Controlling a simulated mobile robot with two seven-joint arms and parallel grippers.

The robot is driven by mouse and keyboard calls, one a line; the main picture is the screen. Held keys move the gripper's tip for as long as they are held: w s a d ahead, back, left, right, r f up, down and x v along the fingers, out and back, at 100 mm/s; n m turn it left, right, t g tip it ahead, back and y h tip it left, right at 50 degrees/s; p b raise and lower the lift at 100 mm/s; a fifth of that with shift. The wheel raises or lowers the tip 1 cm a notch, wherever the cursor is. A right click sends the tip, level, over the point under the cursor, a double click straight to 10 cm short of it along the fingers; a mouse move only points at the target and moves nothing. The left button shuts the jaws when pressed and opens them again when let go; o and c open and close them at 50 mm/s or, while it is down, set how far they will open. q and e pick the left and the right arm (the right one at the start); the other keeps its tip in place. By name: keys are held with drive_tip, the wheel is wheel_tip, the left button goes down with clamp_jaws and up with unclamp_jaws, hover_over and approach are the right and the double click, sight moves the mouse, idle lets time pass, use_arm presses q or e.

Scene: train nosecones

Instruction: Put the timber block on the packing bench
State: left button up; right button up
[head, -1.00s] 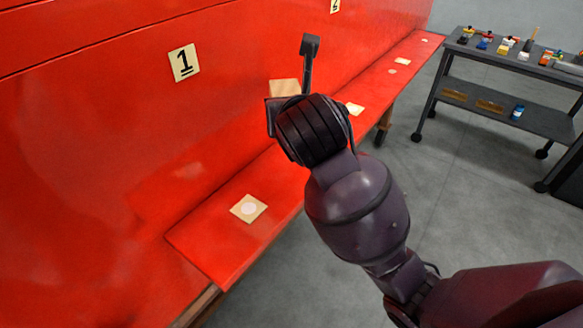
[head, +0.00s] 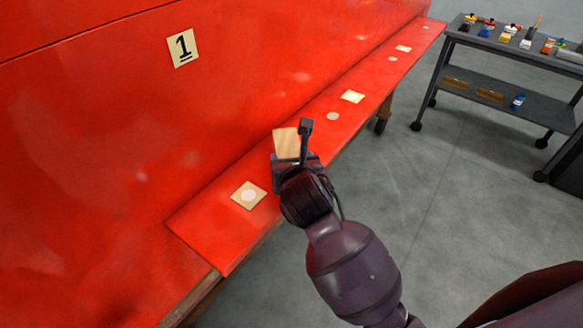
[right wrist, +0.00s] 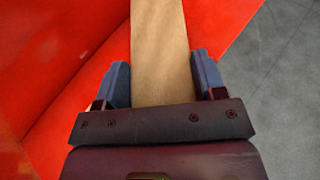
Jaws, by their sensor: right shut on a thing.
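The timber block (head: 286,144) is pale wood and is held in my right gripper (head: 293,158). In the head view it overlaps the red ledge; I cannot tell whether it touches it. In the right wrist view the block (right wrist: 160,50) stands out lengthwise between the two blue-grey fingers of the right gripper (right wrist: 163,78). Its far end is cut off by the top of that view. My left gripper is not in view. I cannot make out for certain which surface is the packing bench.
The long red ledge (head: 213,236) runs along a red wall marked 1 (head: 183,47). Pale square pads (head: 249,195) and round spots lie on it. A grey wheeled trolley (head: 500,99) with paint pots and brushes stands at the right. Grey floor between them is clear.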

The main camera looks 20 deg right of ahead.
drive_tip(key=shift+f, duration=1.1)
drive_tip(key=shift+f, duration=0.1)
drive_tip(key=o, duration=1)
drive_tip(key=shift+o, duration=0.2)
drive_tip(key=v, duration=1.2)
